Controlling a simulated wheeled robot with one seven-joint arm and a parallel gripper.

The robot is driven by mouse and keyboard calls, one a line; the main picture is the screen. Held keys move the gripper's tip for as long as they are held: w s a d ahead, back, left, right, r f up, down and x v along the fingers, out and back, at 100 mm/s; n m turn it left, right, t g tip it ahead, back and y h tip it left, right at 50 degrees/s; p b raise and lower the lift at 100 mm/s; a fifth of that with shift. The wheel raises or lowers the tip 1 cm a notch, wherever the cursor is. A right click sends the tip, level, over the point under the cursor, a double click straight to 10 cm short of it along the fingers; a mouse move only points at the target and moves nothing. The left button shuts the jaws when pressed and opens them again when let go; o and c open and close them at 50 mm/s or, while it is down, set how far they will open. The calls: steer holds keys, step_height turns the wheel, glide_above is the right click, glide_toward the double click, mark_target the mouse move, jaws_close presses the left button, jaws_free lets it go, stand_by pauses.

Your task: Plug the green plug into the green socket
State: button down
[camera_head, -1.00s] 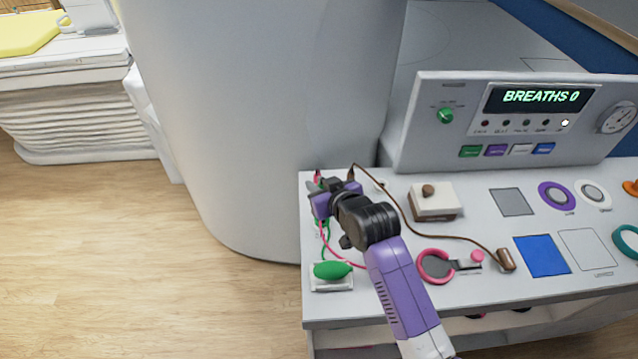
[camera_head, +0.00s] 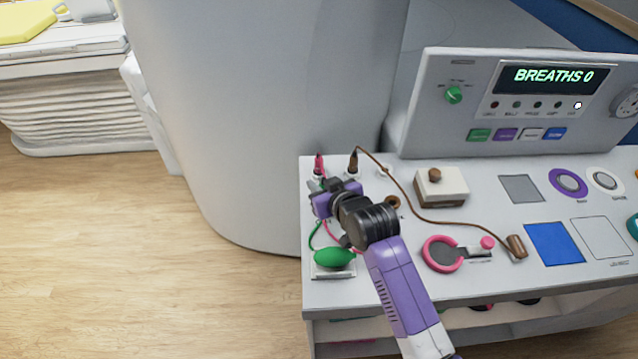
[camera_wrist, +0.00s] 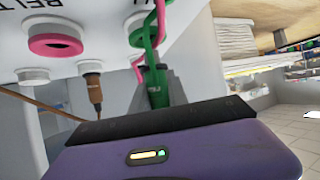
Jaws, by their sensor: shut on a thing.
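My gripper (camera_head: 334,187) is over the left end of the console top, low and just in front of the pink and brown plugs. In the wrist view my gripper (camera_wrist: 155,106) is shut on the green plug (camera_wrist: 157,84), a dark grey-green body with a green cable (camera_wrist: 150,42) running from it. In the head view the plug is hidden by the gripper. I cannot make out the green socket for certain, nor whether the plug touches it. The green cable leads to a green bulb (camera_head: 334,257) on a small white base.
A pink plug (camera_head: 319,164) and a brown plug (camera_head: 353,160) stand upright at the back edge, close to my gripper. A brown cable (camera_head: 420,215) crosses the top to a brown cylinder (camera_head: 516,247). A pink ring (camera_head: 442,254) and a white box (camera_head: 441,188) lie right of my arm.

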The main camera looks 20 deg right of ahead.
steer(key=shift+f+b, duration=0.75)
steer(key=shift+f, duration=0.4)
stand_by(0.5)
steer(key=c, duration=1.2)
jaws_free()
